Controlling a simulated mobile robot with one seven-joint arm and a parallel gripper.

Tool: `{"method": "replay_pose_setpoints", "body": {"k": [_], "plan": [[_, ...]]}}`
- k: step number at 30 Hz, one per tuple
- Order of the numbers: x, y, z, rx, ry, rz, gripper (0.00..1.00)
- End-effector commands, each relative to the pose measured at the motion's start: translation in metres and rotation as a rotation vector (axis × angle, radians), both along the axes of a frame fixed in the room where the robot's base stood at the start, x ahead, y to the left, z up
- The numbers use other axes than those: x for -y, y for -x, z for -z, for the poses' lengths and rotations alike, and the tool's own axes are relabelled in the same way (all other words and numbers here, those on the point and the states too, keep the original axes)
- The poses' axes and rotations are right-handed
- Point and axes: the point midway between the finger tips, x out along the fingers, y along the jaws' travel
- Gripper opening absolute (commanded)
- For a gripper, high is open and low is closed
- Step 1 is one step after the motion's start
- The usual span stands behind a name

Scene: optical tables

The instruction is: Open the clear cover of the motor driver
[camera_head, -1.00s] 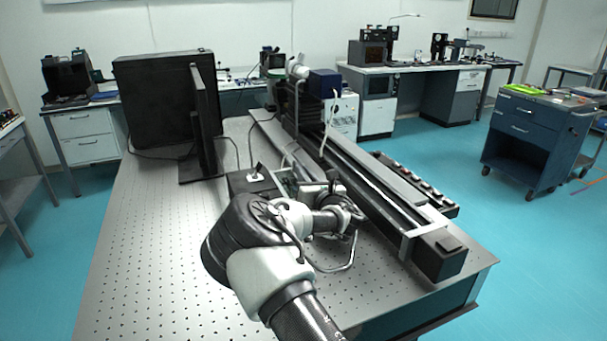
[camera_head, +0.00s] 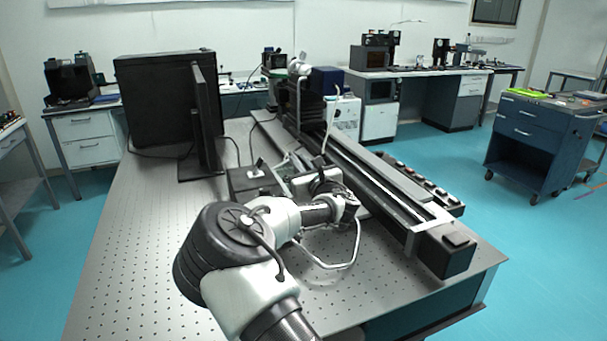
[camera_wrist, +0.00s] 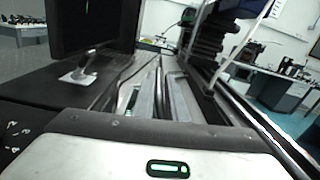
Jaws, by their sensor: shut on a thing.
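The motor driver (camera_head: 283,176) appears to be the low open-looking unit between the black box and the long rail on the table, partly behind my arm. A greenish interior shows at it in the wrist view (camera_wrist: 127,98). The clear cover is hard to make out against the metal and glare. My gripper (camera_wrist: 161,100) reaches forward from its pale body with the green light, low in the wrist view. Its fingers are shut on what seems to be the cover's edge.
The black box (camera_head: 246,184) with a small pale fitting stands to the left, in front of the monitor (camera_head: 206,120). The long dark rail (camera_head: 380,190) runs along the right. The perforated tabletop (camera_head: 130,250) is bare at the left front.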

Motion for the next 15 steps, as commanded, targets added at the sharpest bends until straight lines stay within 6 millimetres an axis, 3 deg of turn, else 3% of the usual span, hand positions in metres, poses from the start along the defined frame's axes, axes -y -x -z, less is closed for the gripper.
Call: {"method": "replay_pose_setpoints", "body": {"k": [1,15], "plan": [[-0.009,0.003,0.000,0.001,-0.008,-0.010,0.00],[-0.038,0.015,-0.012,-0.005,-0.007,-0.015,0.00]]}}
